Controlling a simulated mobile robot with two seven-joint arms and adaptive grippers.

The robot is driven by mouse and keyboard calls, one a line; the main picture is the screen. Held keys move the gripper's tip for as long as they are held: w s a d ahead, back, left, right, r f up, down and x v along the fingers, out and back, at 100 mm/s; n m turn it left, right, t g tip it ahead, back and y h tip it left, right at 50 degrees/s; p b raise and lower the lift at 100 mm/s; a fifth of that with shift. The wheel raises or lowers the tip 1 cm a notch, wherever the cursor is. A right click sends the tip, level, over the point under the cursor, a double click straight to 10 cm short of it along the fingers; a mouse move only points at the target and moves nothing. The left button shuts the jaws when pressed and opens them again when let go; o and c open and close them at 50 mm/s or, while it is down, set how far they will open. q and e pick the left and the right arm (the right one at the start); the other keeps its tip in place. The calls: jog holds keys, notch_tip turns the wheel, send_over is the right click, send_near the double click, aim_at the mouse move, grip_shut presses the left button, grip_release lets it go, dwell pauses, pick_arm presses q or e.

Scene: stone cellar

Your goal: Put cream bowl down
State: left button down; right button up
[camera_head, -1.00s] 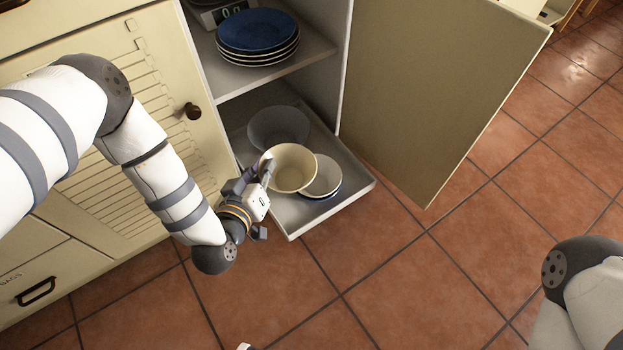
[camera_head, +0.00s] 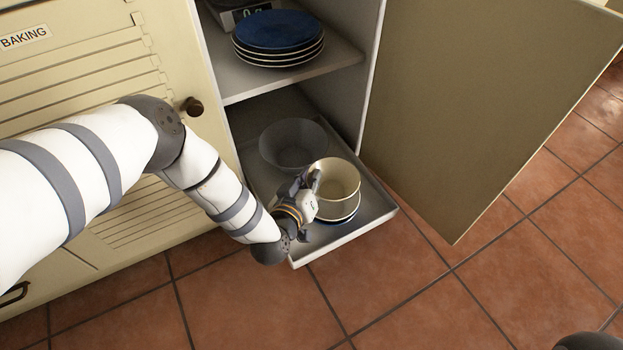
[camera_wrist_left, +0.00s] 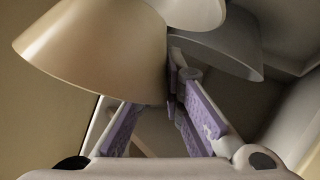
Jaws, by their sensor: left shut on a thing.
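The cream bowl (camera_head: 336,183) is over the front part of the pull-out tray (camera_head: 376,221), its opening upward. My left gripper (camera_head: 312,184) is at the bowl's left side, shut on its wall. The left wrist view shows the bowl's outer side (camera_wrist_left: 95,50) large and close, at the fingers (camera_wrist_left: 172,90). Directly below the bowl in the head view is a small stack with a white dish (camera_head: 342,218) and blue edges, partly hidden. I cannot tell whether the bowl touches it.
A grey bowl (camera_head: 293,143) stands behind on the tray, close to the cream bowl. Blue plates (camera_head: 278,32) are stacked on the shelf above, before a scale (camera_head: 243,13). An open cabinet door (camera_head: 475,110) stands to the right. The tiled floor in front looks clear.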

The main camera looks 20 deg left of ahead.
pick_arm(q)
jog(key=shift+f+b, duration=0.35)
jog(key=shift+f, duration=0.3)
pick_arm(e)
jog(key=shift+s+f, duration=0.15)
jog(key=shift+f, duration=0.05)
pick_arm(q)
jog(key=c, duration=1.7)
grip_release()
jog(key=shift+r, duration=0.1)
jog(key=shift+s+r+p, duration=0.25)
jog(key=shift+r+p, duration=0.15)
jog(key=shift+r, duration=0.1)
jog(key=shift+s+r+p, duration=0.2)
jog(key=shift+r+p, duration=0.2)
jog(key=shift+r, duration=0.1)
jog(key=p+v, duration=0.4)
jog(key=v, duration=0.7)
jog(key=shift+f, duration=0.25)
pick_arm(e)
jog(key=shift+t, duration=0.5)
jog(key=v, duration=0.4)
jog(key=shift+s+a+r, duration=0.1)
jog(key=shift+r, duration=0.45)
